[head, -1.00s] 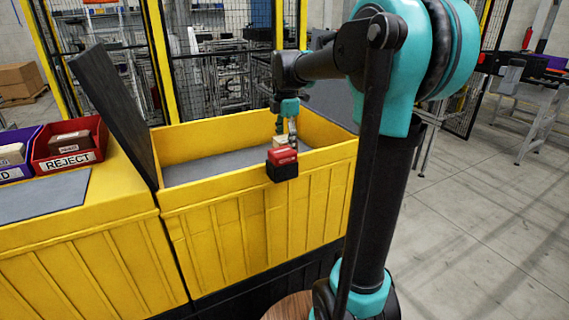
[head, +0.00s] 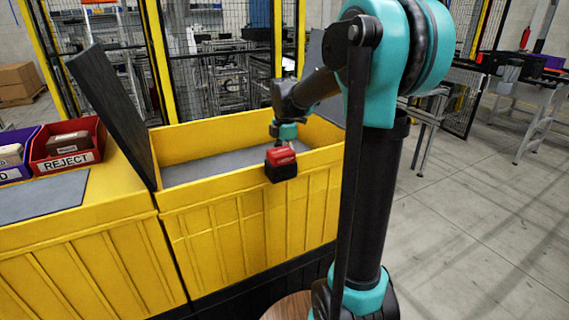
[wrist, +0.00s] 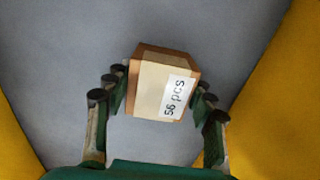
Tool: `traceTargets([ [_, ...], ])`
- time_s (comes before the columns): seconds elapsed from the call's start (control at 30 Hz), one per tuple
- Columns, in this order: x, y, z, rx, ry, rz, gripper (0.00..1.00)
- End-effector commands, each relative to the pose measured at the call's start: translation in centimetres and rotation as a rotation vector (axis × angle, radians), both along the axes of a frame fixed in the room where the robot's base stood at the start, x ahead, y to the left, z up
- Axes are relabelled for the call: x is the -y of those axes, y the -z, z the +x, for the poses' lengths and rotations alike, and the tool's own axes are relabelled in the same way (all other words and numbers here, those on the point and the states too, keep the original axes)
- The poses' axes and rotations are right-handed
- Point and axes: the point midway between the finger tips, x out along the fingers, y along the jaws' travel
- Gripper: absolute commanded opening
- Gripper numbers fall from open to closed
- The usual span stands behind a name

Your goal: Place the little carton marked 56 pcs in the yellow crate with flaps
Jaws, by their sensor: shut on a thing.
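The little carton (wrist: 150,90) is tan and brown with a white label reading "56 pcs". In the wrist view it sits between the fingers of my gripper (wrist: 160,92), which is shut on it. The grey floor of the yellow crate shows behind it. In the head view my gripper (head: 283,144) hangs over the open yellow crate (head: 245,220), near its front wall. The fingertips and carton are mostly hidden there behind the red-and-black block on the rim. The crate has dark raised flaps (head: 108,110) at its left and right ends.
A red-and-black block (head: 281,164) is on the crate's front rim. To the left, a red bin marked REJECT (head: 67,147) holds a carton, beside a purple bin (head: 18,155). The visible crate floor (head: 215,165) is clear.

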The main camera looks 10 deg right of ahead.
Motion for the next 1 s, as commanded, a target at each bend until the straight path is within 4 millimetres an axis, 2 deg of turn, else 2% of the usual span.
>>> traceTargets([
  [0.03,0.0,0.1,0.0,0.000,0.000,0.000,0.21],
  [0.07,0.0,0.1,0.0,0.000,0.000,0.000,0.58],
  [0.2,0.0,0.1,0.0,0.000,0.000,0.000,0.75],
  [0.5,0.0,0.0,0.0,0.000,0.000,0.000,0.75],
  [0.63,0.0,-0.7,0.0,0.000,0.000,0.000,0.75],
  [0.77,0.0,-2.7,0.0,0.000,0.000,0.000,0.75],
  [1.0,0.0,-7.7,0.0,0.000,0.000,0.000,0.75],
])
